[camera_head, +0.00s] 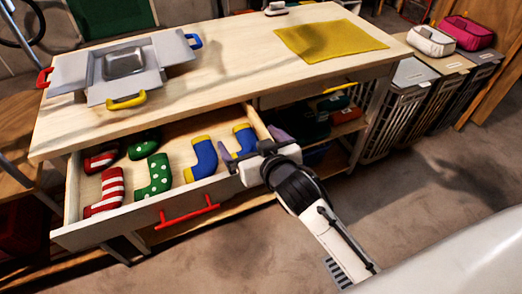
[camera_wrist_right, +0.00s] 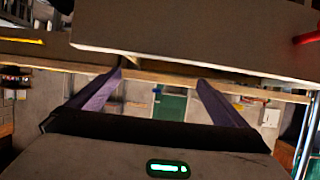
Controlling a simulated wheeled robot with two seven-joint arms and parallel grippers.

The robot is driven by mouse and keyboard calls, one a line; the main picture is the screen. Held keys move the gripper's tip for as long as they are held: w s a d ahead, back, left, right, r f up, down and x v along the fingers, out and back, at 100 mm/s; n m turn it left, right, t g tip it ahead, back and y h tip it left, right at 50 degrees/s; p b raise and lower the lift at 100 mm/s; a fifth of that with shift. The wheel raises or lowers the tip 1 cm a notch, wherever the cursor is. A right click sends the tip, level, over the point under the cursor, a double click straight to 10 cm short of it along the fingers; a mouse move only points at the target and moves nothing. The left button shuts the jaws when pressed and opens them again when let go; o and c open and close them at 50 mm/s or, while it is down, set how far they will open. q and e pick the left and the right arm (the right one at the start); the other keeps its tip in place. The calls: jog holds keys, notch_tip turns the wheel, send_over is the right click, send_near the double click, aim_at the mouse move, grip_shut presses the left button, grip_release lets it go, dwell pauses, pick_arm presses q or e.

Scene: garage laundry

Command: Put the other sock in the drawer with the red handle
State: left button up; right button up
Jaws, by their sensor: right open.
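The drawer with the red handle (camera_head: 187,212) is pulled out from the wooden table, and its white front (camera_head: 120,222) faces me. Inside lie two red-and-white striped socks (camera_head: 112,185), two green dotted socks (camera_head: 160,172), and two blue socks with yellow cuffs, one in the middle (camera_head: 203,158) and one at the right (camera_head: 243,137). My right gripper (camera_head: 252,141) is open at the drawer's right front corner, close to the right blue sock, whose lower end it partly hides. In the wrist view the open fingers (camera_wrist_right: 160,90) have nothing between them. The red handle also shows there (camera_wrist_right: 308,37).
A grey tray (camera_head: 125,64) with coloured handles and a yellow cloth (camera_head: 328,40) lie on the tabletop. A second compartment with a yellow handle (camera_head: 340,88) is right of the drawer, above shelves of folded items. Hampers (camera_head: 398,108) stand at right. The floor in front is clear.

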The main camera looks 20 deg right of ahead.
jog(key=v, duration=1)
jog(key=s+f+g, duration=0.1)
jog(key=s+f, duration=0.4)
jog(key=f, duration=0.3)
jog(key=s+f+n+g+y, duration=0.1)
jog(key=s+f+g, duration=0.1)
jog(key=s+f, duration=0.3)
jog(key=s+f+g+y, duration=0.1)
jog(key=s+f, duration=0.4)
jog(key=f, duration=0.7)
jog(key=shift+s+d+f+n+g, duration=0.2)
jog(key=shift+s+f+n+g, duration=0.1)
jog(key=shift+g, duration=0.2)
